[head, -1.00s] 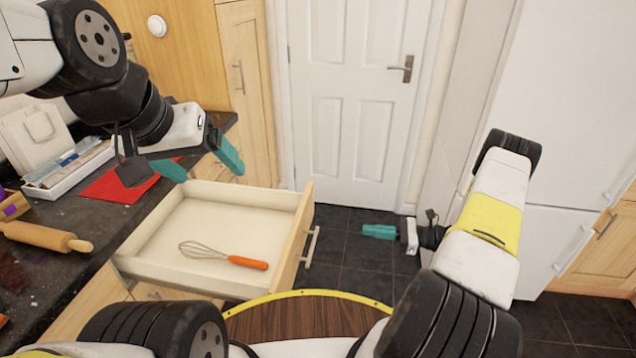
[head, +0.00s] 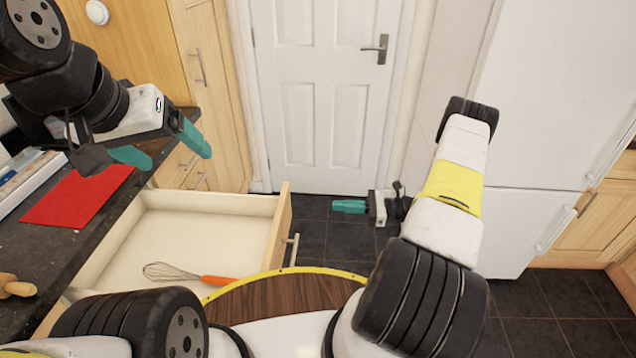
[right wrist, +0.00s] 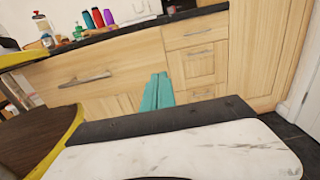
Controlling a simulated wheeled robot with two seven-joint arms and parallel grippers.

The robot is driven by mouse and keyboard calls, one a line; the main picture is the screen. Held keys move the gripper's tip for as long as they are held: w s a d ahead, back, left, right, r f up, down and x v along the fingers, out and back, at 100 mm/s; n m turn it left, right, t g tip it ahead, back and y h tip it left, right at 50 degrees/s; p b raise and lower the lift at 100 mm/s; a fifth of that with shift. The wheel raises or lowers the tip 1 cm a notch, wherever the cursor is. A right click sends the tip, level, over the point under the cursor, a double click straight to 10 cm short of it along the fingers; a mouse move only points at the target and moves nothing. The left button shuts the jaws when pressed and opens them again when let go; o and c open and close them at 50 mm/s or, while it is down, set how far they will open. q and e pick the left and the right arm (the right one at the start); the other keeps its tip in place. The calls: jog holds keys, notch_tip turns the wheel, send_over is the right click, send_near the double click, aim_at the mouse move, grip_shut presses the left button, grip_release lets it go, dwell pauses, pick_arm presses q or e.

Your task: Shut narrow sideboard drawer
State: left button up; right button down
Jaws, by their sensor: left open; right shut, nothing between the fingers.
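The pale wooden sideboard drawer (head: 279,225) stands pulled out below the dark worktop, with its bar handle (head: 292,250) facing right. A whisk (head: 217,281) with an orange grip lies inside; my own body covers the drawer's near part. My left gripper (head: 168,148) is open and empty above the back of the drawer, at the worktop edge. My right gripper (head: 348,206) is shut and empty, to the right of the drawer front and apart from it. Its teal fingers also show in the right wrist view (right wrist: 157,93), in front of wooden cabinet fronts.
The dark worktop (head: 60,235) carries a red sheet (head: 78,196) and a rolling pin (head: 15,286) at the left. A white door (head: 325,90) is at the back and a white fridge (head: 540,110) at the right. Dark tiled floor (head: 318,238) is clear between drawer and fridge.

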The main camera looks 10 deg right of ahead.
aim_at(290, 203)
jog(key=x, duration=1.2)
jog(key=shift+a, duration=0.25)
jog(key=shift+w+a, duration=0.1)
